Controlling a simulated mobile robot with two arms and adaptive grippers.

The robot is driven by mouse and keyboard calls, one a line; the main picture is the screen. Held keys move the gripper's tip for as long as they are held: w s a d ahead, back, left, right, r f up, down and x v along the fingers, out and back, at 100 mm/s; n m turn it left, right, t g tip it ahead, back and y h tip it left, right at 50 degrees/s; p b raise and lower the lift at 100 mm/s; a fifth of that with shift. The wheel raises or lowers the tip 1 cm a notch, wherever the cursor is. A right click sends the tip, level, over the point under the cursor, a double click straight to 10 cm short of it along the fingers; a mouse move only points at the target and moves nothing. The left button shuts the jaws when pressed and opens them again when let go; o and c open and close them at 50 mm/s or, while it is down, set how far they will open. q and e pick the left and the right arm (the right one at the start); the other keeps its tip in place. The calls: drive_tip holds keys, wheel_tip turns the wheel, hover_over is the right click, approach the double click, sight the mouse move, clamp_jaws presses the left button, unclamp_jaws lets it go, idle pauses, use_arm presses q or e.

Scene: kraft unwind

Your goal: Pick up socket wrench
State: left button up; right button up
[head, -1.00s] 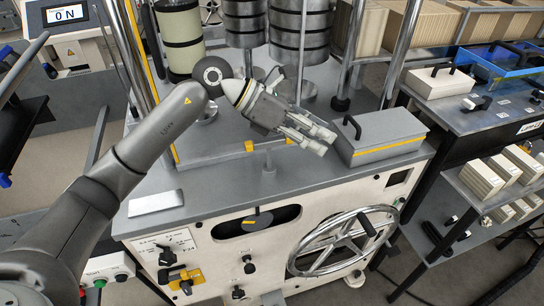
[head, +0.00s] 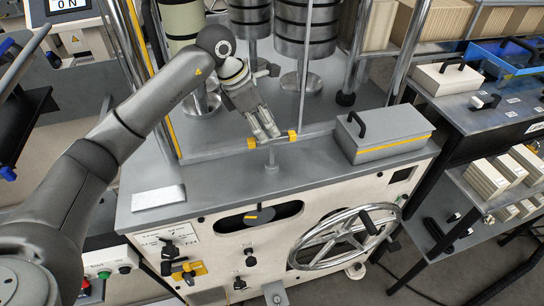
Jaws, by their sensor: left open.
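A T-shaped tool with a grey bar and yellow ends (head: 271,140), which looks like the socket wrench, stands upright on the grey machine top (head: 220,172). Its short shaft goes down from the middle of the bar. My left gripper (head: 266,134) comes in from the upper left and points down. Its fingers are open, with the tips right at the crossbar and partly in front of it. I cannot tell whether they touch it. My right gripper is not in view.
A grey box with a black handle (head: 385,139) stands right of the tool. Metal cylinders (head: 306,40) and upright posts rise behind. A handwheel (head: 345,237) and knobs are on the front panel. The machine top left of the tool is mostly clear.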

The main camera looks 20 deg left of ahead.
sight(271, 137)
use_arm(q)
drive_tip(key=x, duration=0.1)
drive_tip(key=p+x, duration=0.2)
drive_tip(key=x, duration=0.1)
drive_tip(key=shift+s+d, duration=0.25)
drive_tip(key=shift+w+f, duration=0.1)
drive_tip(key=shift+f, duration=0.2)
drive_tip(key=shift+c, duration=0.4)
clamp_jaws()
